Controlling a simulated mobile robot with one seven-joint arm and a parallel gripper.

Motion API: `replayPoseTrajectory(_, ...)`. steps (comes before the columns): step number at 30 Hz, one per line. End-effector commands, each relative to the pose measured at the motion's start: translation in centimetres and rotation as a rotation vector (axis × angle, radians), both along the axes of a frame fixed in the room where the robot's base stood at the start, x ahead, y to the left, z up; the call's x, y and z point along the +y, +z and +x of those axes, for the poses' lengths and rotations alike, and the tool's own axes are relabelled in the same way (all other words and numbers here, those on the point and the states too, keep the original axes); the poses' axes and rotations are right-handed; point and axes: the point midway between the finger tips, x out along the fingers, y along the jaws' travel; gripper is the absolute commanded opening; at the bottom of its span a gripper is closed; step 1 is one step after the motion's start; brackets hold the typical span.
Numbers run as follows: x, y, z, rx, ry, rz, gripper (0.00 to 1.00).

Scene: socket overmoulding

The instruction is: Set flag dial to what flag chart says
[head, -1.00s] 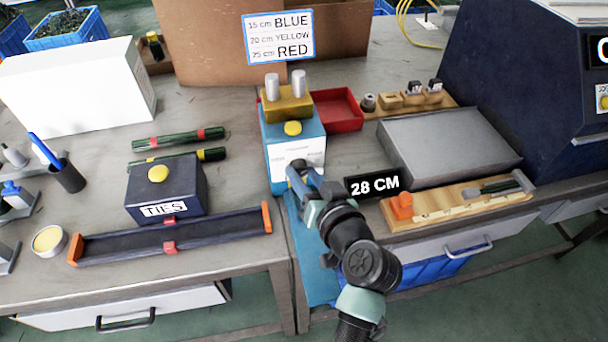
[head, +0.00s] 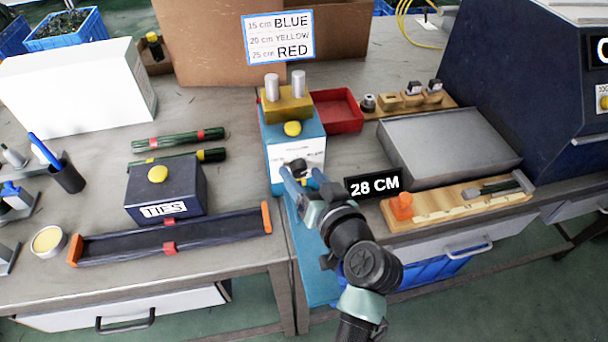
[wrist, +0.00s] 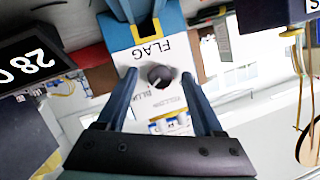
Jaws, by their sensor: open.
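The flag dial (wrist: 160,77) is a dark round knob on the white front of a blue box (head: 265,150). That front reads FLAG and appears upside down in the wrist view, with smaller words partly legible around the knob. I cannot tell for sure which word the knob points to. My gripper (head: 300,178) is open in front of this face, its blue fingers apart on either side of the knob and holding nothing. The flag chart (head: 279,37) reads 15 cm BLUE, 20 cm YELLOW, 25 cm RED. A black sign (head: 373,184) reads 28 CM.
A yellow block with two metal pegs (head: 286,100) tops the blue box. A TIES box (head: 165,190) and a dark trough (head: 170,238) lie left. A red tray (head: 337,110), a grey plate (head: 450,145) and a wooden measuring board (head: 460,203) lie right.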

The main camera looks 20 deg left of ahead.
Motion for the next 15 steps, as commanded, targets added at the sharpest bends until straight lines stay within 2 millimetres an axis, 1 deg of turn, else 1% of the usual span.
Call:
replayPoseTrajectory(5, -0.9, 0.3, -0.7, -0.001, -0.003, 0.001, 0.69)
replayPoseTrajectory(8, -2.1, 0.8, -1.9, -0.001, -0.004, -0.001, 0.69)
replayPoseTrajectory(15, -5.8, 2.3, -5.6, 0.000, -0.005, -0.002, 0.69)
